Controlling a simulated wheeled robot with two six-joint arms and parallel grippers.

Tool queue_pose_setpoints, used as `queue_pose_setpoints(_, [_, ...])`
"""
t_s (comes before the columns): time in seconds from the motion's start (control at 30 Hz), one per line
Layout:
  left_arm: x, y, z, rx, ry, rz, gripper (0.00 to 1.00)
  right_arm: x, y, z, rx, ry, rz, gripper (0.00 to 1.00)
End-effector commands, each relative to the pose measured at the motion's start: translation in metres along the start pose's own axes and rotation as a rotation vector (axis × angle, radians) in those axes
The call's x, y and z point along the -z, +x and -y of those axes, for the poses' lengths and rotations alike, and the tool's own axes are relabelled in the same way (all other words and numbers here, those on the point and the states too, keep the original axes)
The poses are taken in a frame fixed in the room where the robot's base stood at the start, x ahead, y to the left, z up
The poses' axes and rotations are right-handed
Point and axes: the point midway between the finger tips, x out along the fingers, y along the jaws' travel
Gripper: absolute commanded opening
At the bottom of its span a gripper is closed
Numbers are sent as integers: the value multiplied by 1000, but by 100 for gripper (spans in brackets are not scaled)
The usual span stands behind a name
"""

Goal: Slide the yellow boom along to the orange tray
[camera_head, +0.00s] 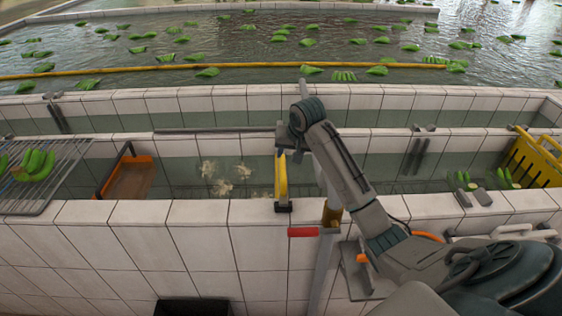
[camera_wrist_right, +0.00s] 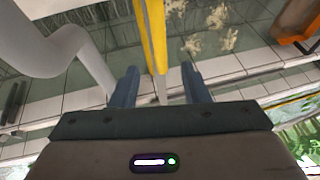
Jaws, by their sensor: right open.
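The yellow boom (camera_head: 282,180) is a short bar lying across the narrow water trough, with a dark foot at its near end. It also shows in the right wrist view (camera_wrist_right: 154,35). The orange tray (camera_head: 130,178) stands in the trough to the left, apart from the boom; a corner of it shows in the right wrist view (camera_wrist_right: 299,28). My right gripper (camera_head: 282,151) is at the boom's far end, partly hidden by my arm. Its open fingers (camera_wrist_right: 160,88) stand on either side of the boom, with gaps visible. My left gripper is not in view.
Pale foam clumps (camera_head: 222,178) float between boom and tray. A wire rack (camera_head: 45,180) with green bananas stands at far left, a yellow crate (camera_head: 535,160) at far right. A red handle (camera_head: 303,232) is at the front wall. Behind lies a large pool with floating bananas.

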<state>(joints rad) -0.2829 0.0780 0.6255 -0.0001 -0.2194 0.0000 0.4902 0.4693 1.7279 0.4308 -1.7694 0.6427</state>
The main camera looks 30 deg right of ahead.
Motion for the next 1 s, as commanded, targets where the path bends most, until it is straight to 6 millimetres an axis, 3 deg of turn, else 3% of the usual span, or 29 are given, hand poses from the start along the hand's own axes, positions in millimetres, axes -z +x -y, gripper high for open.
queue_pose_setpoints(0.1, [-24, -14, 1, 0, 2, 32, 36, 0, 20, 1, 0, 1, 6, 41])
queue_pose_setpoints(0.23, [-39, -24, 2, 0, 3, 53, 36, 0, 46, 1, -1, 2, 6, 41])
queue_pose_setpoints(0.37, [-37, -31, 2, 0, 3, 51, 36, 0, 68, 1, 0, 1, 4, 41])
queue_pose_setpoints(0.5, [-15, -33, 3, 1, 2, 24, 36, 0, 83, 1, 0, 0, 3, 41])
queue_pose_setpoints(0.67, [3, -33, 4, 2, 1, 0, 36, -1, 90, 0, 0, -1, 1, 41])
queue_pose_setpoints(0.87, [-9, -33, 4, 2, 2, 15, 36, -1, 90, 0, 0, -1, 1, 41])
queue_pose_setpoints(0.9, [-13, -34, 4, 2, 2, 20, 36, -1, 90, 0, 0, -1, 0, 40])
queue_pose_setpoints(1.0, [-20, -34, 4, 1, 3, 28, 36, -1, 90, 0, 0, -1, 0, 20])
